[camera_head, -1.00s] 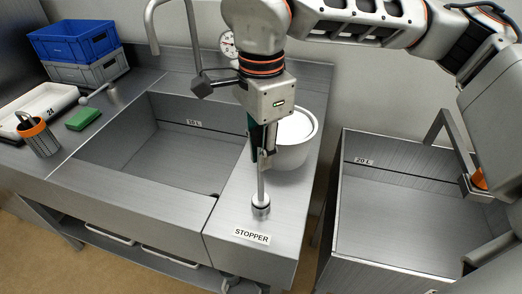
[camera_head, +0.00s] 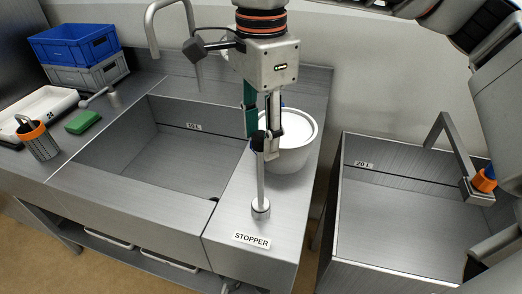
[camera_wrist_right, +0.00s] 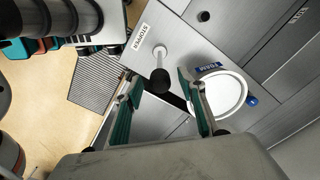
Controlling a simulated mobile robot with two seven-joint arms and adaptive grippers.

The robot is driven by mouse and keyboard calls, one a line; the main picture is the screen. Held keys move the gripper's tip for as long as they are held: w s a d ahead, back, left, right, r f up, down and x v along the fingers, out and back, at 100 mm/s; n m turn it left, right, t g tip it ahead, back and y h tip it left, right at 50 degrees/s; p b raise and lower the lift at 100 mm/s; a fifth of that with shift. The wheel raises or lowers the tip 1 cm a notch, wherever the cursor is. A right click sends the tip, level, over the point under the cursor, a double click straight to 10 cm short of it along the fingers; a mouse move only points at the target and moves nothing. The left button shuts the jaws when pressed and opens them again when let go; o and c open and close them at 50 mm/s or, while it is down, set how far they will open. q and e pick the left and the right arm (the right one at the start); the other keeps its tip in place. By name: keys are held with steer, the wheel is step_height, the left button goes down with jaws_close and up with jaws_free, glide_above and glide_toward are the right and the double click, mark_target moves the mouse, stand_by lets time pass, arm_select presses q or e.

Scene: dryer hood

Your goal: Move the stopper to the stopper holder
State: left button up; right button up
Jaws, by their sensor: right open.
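The stopper (camera_head: 261,182) is a thin upright metal rod with a black knob on top. It stands in a small round metal holder (camera_head: 261,209) behind the STOPPER label (camera_head: 252,240). In the right wrist view the stopper's black knob (camera_wrist_right: 160,80) shows ahead of and between the fingers. My right gripper (camera_head: 262,130) is open, pointing down at the knob, with its fingers apart on either side. It also shows in the right wrist view (camera_wrist_right: 162,95). Whether a finger touches the knob is unclear. My left gripper is not in the head view.
A white round pot (camera_head: 291,158) stands close behind the right gripper. The 10 L sink (camera_head: 165,160) lies to the left. The 20 L basin (camera_head: 400,215) with a bent spout (camera_head: 440,130) is on the right. Blue and grey crates (camera_head: 75,43) stand back left.

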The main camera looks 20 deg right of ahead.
step_height(320, 180, up, 6)
stand_by(0.7)
